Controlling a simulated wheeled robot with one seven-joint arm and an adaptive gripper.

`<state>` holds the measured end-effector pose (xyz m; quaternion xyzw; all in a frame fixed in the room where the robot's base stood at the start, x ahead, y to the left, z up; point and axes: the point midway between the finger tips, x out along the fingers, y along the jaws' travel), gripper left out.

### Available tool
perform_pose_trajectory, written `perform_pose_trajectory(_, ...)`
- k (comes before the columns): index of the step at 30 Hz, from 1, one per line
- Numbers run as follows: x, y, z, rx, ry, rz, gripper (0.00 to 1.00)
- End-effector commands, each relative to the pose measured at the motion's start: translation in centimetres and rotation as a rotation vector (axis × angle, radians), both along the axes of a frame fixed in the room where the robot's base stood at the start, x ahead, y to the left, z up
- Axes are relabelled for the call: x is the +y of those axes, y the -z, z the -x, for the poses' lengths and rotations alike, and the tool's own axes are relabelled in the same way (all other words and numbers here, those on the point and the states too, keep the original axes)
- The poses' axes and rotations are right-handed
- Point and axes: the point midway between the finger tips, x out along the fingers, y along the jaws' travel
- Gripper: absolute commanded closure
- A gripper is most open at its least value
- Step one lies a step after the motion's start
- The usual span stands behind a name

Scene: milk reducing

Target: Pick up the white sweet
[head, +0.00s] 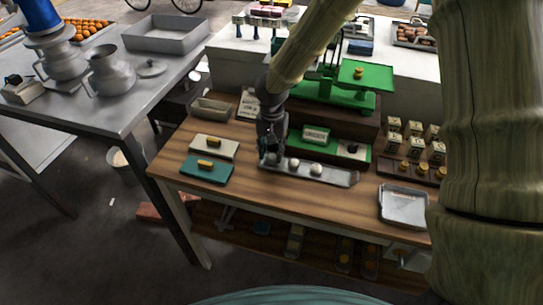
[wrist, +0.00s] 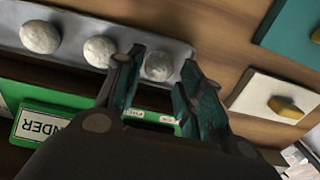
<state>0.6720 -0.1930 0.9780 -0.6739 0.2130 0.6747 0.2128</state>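In the head view, one white sweet (head: 316,169) and another (head: 293,163) show; the leftmost is mostly hidden by my gripper (head: 270,150). In the wrist view, my gripper (wrist: 160,62) is open, and the end sweet (wrist: 158,67) appears between its fingertips with gaps on both sides. The other sweets (wrist: 99,51) (wrist: 40,37) lie to the left, outside the fingers. I cannot tell the exact height above the sweet.
A green board with a labelled block (head: 315,135) lies behind the tray. White (head: 222,150) and teal (head: 205,174) boards with yellow pieces lie left. A green scale (head: 345,94) stands behind. An empty square metal tray (head: 404,207) is at the right.

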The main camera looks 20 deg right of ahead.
Motion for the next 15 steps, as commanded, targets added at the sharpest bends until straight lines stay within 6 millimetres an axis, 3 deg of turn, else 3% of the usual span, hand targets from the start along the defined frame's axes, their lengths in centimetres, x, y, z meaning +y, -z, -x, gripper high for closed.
perform_pose_trajectory(7,0.0,2.3,-0.4,0.006,0.001,0.000,0.62)
perform_pose_trajectory(15,0.0,2.7,-0.4,0.004,-0.001,-0.001,0.62)
